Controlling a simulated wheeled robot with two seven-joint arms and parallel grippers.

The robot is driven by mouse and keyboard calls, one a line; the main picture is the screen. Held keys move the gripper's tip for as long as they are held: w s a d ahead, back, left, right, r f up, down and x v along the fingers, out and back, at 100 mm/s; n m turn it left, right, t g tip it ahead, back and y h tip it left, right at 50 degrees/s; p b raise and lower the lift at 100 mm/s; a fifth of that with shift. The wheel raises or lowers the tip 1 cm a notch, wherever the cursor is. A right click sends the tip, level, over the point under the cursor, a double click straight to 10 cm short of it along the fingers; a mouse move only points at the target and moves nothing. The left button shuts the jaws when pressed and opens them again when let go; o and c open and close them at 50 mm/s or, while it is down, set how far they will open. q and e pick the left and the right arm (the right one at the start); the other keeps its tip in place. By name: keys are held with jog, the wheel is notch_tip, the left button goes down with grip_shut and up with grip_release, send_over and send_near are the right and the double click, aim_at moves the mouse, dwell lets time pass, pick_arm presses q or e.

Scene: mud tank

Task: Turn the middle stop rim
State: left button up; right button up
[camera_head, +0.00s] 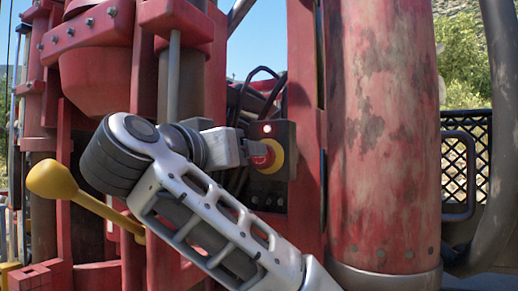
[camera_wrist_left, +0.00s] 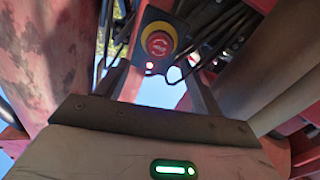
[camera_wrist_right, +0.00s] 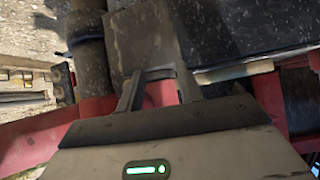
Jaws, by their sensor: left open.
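A red round stop button (camera_head: 264,158) with a yellow surround (camera_head: 276,165) sits on a dark box on the red machine. No other stop shows. My left gripper (camera_head: 252,149) is right at the button, seen from the side, and its fingers partly cover the button in the head view. In the left wrist view the stop's red rim (camera_wrist_left: 158,42) lies ahead, between the tips of the open fingers; contact cannot be told. My right gripper (camera_wrist_right: 160,80) shows only in its own wrist view, with fingers apart, pointing at red and grey machine parts, away from the stop.
A large worn red cylinder (camera_head: 385,130) stands right of the stop box. Dark hoses (camera_head: 262,82) run above the box. A yellow knobbed lever (camera_head: 52,180) sticks out at the left. A black mesh panel (camera_head: 465,155) is at the far right.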

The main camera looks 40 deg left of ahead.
pick_arm(q)
jog(key=p+x, duration=0.1)
jog(key=x, duration=0.8)
jog(key=shift+w+p, duration=0.25)
jog(key=shift+p, duration=0.15)
jog(key=shift+f, duration=0.15)
jog(key=c, duration=1)
